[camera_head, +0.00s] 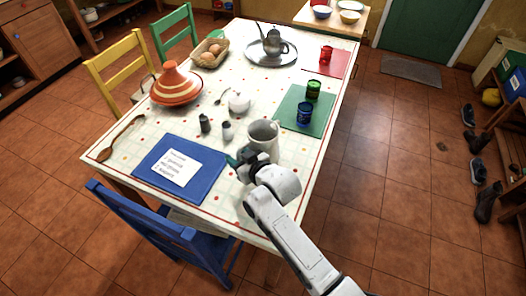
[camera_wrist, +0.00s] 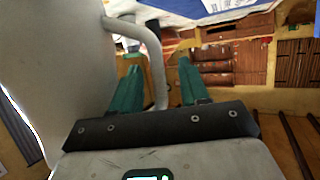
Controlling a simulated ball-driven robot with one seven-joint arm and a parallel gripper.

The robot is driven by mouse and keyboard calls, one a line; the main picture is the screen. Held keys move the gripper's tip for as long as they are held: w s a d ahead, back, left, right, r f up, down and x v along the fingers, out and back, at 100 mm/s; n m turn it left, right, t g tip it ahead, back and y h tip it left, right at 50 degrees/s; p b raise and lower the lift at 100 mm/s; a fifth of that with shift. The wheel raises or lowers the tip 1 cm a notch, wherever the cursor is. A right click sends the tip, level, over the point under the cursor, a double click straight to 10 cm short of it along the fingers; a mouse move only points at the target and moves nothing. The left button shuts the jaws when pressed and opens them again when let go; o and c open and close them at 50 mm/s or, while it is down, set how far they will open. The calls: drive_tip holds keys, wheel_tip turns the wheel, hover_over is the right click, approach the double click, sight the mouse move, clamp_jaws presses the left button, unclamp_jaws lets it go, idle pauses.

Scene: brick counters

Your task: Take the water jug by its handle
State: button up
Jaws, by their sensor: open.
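The water jug (camera_head: 264,136) is a whitish jug standing upright on the table, near its front right part. In the wrist view its pale body (camera_wrist: 60,60) fills the left side, and its curved handle (camera_wrist: 156,62) comes down between my fingers. My gripper (camera_wrist: 158,82) has two green fingers, spread apart on either side of the handle. A gap shows between the handle and the right finger; whether the left finger touches it I cannot tell. In the head view my gripper (camera_head: 238,164) is at the jug's near left side, partly hidden by my wrist.
A blue placemat (camera_head: 205,185) with a written card (camera_head: 175,168) lies left of my gripper. Two small shakers (camera_head: 227,131), a white sugar pot (camera_head: 239,102) and a blue glass (camera_head: 304,114) stand around the jug. A blue chair (camera_head: 170,235) is at the near edge.

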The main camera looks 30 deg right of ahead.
clamp_jaws()
idle(0.5)
idle(0.7)
drive_tip(key=shift+w+r, duration=0.1)
drive_tip(key=shift+r, duration=0.15)
